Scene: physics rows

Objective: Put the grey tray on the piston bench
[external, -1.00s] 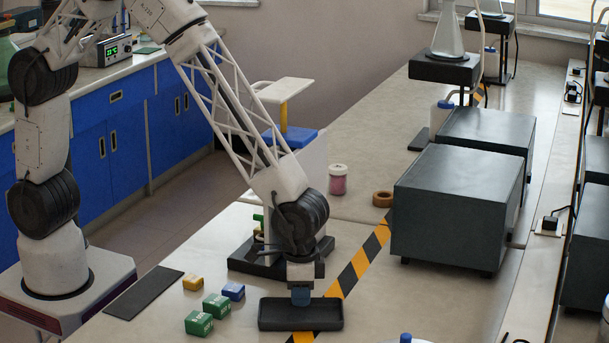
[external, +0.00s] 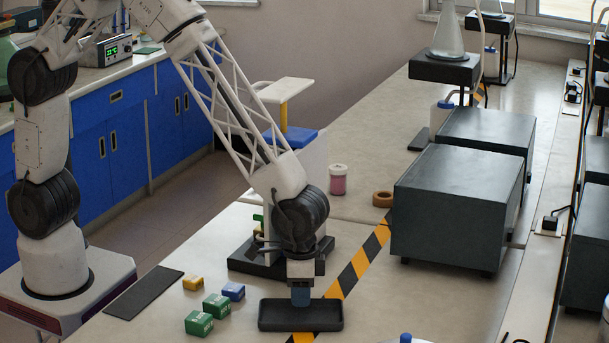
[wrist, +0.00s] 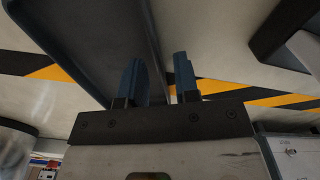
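The grey tray (external: 270,316) is a shallow dark rectangle on the worktop, partly over the yellow-and-black stripe. My gripper (external: 301,304) points down at the tray's far long side. In the wrist view my fingers (wrist: 158,85) stand either side of one tray wall, the left finger over the tray's inside (wrist: 85,40). They look apart, with a small gap; contact with the wall is unclear. No thing is clearly marked as the piston bench; a pale plate (external: 285,90) on a yellow post above a blue block may be it, partly hidden by my arm.
Yellow, blue and green blocks (external: 216,305) and a dark mat (external: 144,293) lie left of the tray. A black-based device (external: 250,262) stands just behind my gripper. A pink jar (external: 338,180), brown ring (external: 382,199) and large grey box (external: 450,215) stand farther back and right.

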